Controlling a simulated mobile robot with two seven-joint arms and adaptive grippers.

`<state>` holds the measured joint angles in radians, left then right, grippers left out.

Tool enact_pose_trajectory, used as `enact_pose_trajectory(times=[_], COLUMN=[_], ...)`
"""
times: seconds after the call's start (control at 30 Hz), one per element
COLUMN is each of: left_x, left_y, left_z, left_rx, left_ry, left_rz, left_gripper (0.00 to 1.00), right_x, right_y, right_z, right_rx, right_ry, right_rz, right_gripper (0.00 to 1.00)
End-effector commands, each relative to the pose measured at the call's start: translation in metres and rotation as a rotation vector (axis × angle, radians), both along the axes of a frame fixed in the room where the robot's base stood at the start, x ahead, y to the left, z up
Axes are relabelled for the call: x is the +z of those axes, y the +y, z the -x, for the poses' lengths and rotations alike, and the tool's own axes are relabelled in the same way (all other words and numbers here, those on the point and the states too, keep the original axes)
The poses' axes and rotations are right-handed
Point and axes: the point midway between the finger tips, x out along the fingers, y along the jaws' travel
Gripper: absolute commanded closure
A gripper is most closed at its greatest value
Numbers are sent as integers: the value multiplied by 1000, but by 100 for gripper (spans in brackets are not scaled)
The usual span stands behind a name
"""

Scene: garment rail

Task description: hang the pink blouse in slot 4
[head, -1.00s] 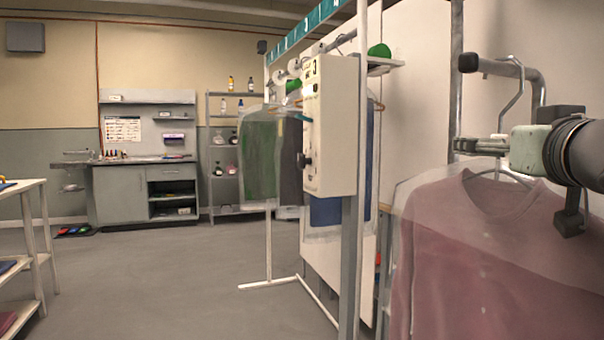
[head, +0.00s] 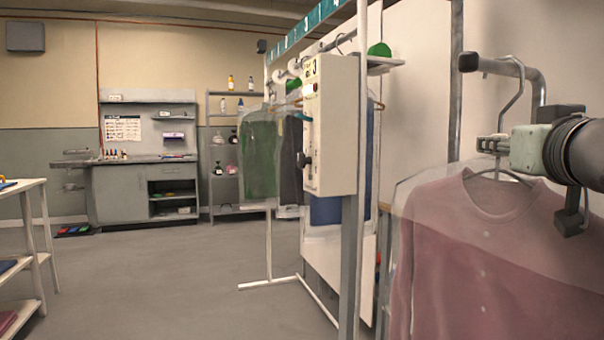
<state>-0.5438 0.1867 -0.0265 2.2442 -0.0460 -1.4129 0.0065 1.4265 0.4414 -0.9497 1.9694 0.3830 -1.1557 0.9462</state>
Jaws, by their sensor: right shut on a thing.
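The pink blouse (head: 490,255) hangs upright on a hanger in a clear cover at the right. The hanger's hook (head: 518,95) reaches up to a dark bent bar (head: 505,68) and appears to loop over it. My right gripper (head: 492,144) is shut on the hanger's neck, just above the blouse's collar. The teal numbered slot strip (head: 305,30) runs along the top of the garment rail; I cannot clearly read which number marks slot 4. My left gripper is not in view.
A white control box (head: 330,125) marked 3 and a grey post stand between the blouse and the rail. A green garment (head: 258,160) and a blue one (head: 326,210) hang behind. A white shelf table (head: 25,187) stands left. The middle floor is clear.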

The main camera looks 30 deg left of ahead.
Motion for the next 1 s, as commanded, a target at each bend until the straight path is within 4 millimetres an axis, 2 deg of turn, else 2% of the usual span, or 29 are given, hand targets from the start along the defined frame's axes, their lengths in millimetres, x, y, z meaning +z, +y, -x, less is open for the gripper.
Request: enact_pose_trajectory(times=[0.37, 1.0], left_x=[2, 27], left_y=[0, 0], left_z=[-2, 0], left_rx=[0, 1], left_ry=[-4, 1], left_rz=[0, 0], left_gripper=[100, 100], right_x=[2, 32], right_y=[0, 0], right_z=[0, 0], right_rx=[0, 0], right_ry=[-2, -1], right_rz=[-1, 0], right_gripper=[100, 100])
